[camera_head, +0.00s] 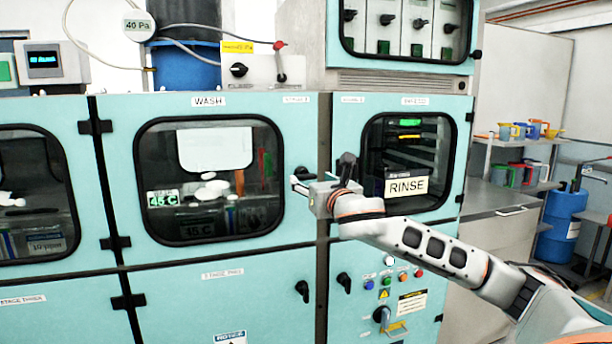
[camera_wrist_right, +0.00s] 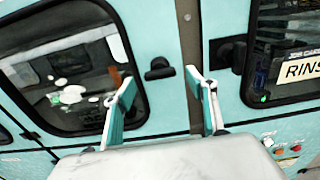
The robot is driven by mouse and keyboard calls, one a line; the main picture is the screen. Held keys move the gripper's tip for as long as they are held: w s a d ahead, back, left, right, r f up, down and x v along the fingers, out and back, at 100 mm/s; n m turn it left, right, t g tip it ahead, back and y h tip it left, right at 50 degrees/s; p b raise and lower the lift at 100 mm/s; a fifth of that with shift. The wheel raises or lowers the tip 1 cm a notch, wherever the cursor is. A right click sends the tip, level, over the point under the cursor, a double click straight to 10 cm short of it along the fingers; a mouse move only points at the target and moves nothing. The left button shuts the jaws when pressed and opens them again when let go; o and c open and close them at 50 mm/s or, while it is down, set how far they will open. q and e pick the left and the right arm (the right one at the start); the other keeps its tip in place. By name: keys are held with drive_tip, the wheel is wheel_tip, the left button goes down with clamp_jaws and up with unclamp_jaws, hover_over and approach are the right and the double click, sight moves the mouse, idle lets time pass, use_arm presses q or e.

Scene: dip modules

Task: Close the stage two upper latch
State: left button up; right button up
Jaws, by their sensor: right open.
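A black latch (camera_wrist_right: 159,68) sits on the teal panel just right of the wash window in the right wrist view. It looks roughly level there. In the head view it is partly hidden by my right gripper. My right gripper (camera_head: 318,186) is open and empty in front of the seam between the wash and rinse doors. In the wrist view its fingers (camera_wrist_right: 162,108) are spread, with the latch showing above and between them; I see no contact. The wash door (camera_head: 208,180) looks closed. My left gripper is not in view.
A second black latch (camera_wrist_right: 230,52) is beside the rinse window (camera_wrist_right: 285,55). Lower latches (camera_head: 302,291) and (camera_head: 344,282) are on the doors below. A control panel (camera_head: 395,290) with buttons is under my right arm. Shelves and a blue barrel (camera_head: 565,220) stand at the right.

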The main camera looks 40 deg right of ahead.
sight(307, 177)
drive_tip(key=shift+p+x, duration=0.35)
drive_tip(key=shift+x, duration=2.35)
drive_tip(key=c, duration=1.1)
